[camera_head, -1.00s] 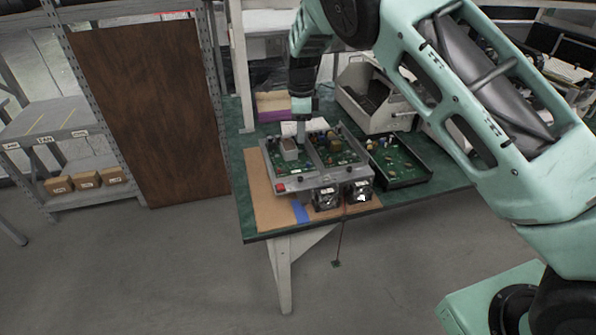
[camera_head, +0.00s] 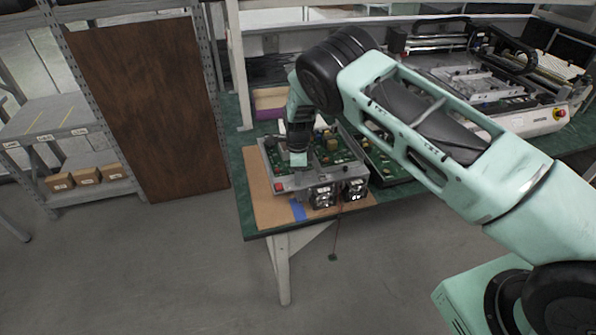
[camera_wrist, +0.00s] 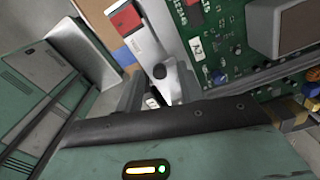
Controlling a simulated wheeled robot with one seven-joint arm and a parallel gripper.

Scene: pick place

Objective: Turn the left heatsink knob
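A grey fixture (camera_head: 285,183) holding green circuit boards (camera_head: 335,151) sits on the workbench, with a red part (camera_head: 279,187) at its front left corner. My gripper (camera_head: 298,160) points down over the left board and hides much of it, including the block seen there earlier. In the wrist view, a small black round knob-like part (camera_wrist: 158,71) sits on a grey bracket near my gripper's dark front edge. A grey block (camera_wrist: 284,28) stands on the board to its right.
Two fans (camera_head: 322,196) (camera_head: 355,189) are on the fixture's front. Blue tape (camera_head: 298,209) lies on the brown mat (camera_head: 262,205). Another board tray stands to the right, partly behind my arm. A purple-fronted bin (camera_head: 268,114) is behind.

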